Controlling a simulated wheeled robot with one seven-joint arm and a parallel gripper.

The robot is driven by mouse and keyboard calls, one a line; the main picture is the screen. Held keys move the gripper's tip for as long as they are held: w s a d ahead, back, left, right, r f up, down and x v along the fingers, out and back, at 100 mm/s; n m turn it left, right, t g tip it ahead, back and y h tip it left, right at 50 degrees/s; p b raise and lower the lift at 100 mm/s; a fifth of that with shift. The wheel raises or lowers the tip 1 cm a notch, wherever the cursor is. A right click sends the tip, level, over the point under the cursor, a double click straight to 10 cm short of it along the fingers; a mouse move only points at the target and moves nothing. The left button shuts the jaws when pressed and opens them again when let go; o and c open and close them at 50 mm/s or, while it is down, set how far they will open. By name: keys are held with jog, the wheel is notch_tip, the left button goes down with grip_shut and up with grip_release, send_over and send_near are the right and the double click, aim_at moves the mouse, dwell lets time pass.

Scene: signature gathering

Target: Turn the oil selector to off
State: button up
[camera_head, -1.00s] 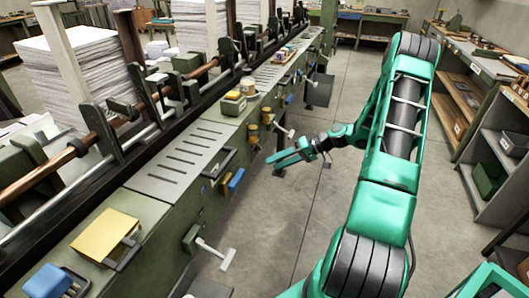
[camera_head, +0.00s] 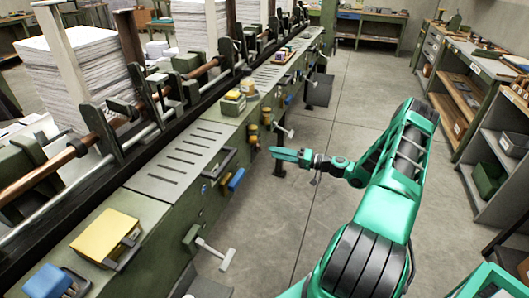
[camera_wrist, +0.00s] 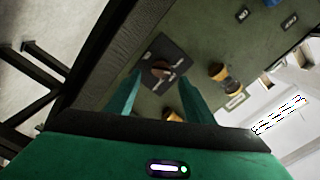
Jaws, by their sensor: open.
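The likely oil selector (camera_wrist: 161,69) is a brownish knob on a dark square plate, fixed to the green machine panel in the wrist view. Its label cannot be read. I cannot make it out clearly in the head view. My gripper (camera_wrist: 159,80) is open, with its two green fingers on either side of the knob in the wrist picture. No contact is visible, and the remaining gap is hard to judge. In the head view my gripper (camera_head: 275,161) points left toward the machine's side, below and right of the yellow-capped fittings (camera_head: 253,132).
Amber, yellow-capped fittings (camera_wrist: 224,76) sit right of the knob, with another (camera_wrist: 172,115) below it. A grey lever handle (camera_head: 284,129) juts from the machine beyond my gripper. The aisle floor (camera_head: 300,215) is clear; shelves (camera_head: 497,160) stand at right.

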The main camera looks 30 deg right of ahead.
aim_at(261, 149)
jog(key=shift+x, duration=2.9)
jog(key=c, duration=1)
